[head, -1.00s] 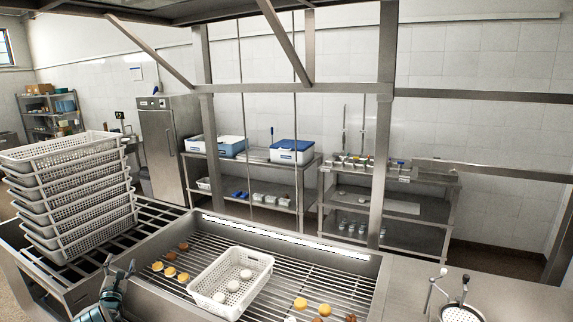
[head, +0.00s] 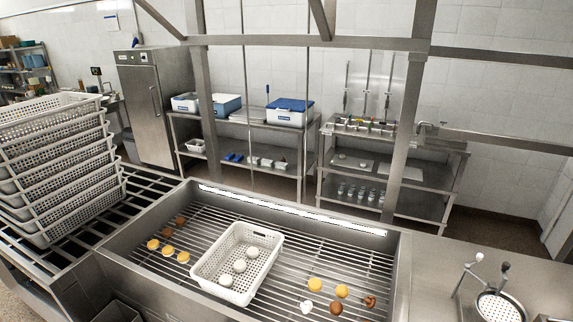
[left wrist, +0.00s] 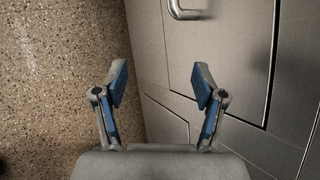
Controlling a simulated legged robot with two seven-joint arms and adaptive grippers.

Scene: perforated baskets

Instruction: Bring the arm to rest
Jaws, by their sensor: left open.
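My left gripper (left wrist: 161,88) shows in the left wrist view with its two blue-padded fingers apart and nothing between them. It hangs beside a steel cabinet front (left wrist: 235,50), over the speckled floor (left wrist: 60,90). Neither gripper shows in the head view now. My right gripper is in no frame.
A white perforated basket (head: 262,237) holding several white round items sits on the slatted rack (head: 330,262). Yellow and brown pieces lie on both sides of it. A stack of white baskets (head: 55,165) stands at left. A perforated steel strainer (head: 497,307) is at right.

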